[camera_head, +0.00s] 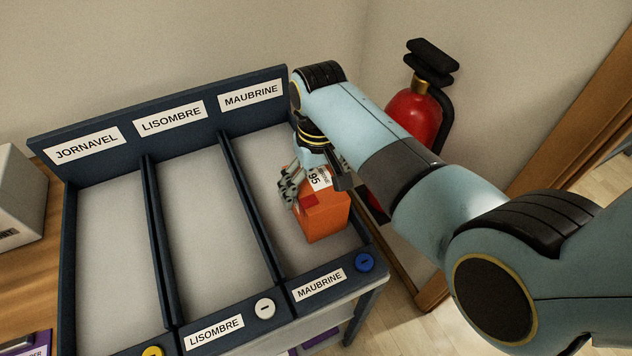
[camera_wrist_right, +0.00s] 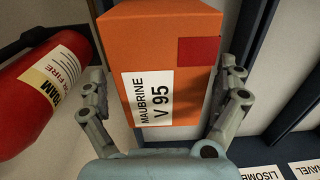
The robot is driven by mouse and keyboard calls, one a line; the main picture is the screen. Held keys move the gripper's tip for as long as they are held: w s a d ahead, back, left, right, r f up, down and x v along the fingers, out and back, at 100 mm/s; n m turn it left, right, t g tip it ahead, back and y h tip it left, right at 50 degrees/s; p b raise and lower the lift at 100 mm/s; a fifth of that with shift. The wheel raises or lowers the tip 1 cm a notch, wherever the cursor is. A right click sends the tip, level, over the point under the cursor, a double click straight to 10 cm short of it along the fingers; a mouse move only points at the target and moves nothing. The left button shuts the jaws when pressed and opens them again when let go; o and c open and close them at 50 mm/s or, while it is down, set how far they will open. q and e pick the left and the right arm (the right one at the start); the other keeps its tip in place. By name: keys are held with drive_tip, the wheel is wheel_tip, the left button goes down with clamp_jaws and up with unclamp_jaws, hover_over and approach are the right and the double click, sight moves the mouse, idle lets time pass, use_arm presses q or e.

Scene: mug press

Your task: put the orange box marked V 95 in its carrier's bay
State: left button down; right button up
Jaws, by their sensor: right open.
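The orange box (camera_head: 324,220) is in the right-hand bay, the one labelled MAUBRINE, and appears to rest on its floor. In the right wrist view the box (camera_wrist_right: 155,35) shows a white label reading MAUBRINE V 95 and a red patch. My right gripper (camera_head: 316,186) is open, with its fingers on either side of the box's labelled end. In the right wrist view the fingers (camera_wrist_right: 165,80) flank the box, with a gap showing at the left finger. The MAUBRINE bay (camera_head: 262,165) has its sign on the back board and front edge. My left gripper is not in view.
The JORNAVEL bay (camera_head: 115,250) and LISOMBRE bay (camera_head: 210,215) are empty, split by dark dividers. A red fire extinguisher (camera_head: 412,118) hangs right of the rack, close to my right arm. A pale box (camera_head: 18,200) stands on the wooden surface at left.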

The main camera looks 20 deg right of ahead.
wheel_tip(320, 180, up, 7)
drive_tip(key=p, duration=0.6)
drive_tip(key=shift+w+f, duration=0.1)
drive_tip(key=shift+f, duration=0.05)
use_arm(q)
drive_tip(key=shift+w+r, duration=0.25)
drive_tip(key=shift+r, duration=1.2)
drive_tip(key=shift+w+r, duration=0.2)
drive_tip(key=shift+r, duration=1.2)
use_arm(e)
drive_tip(key=shift+d+r, duration=0.15)
drive_tip(key=shift+r, duration=2.6)
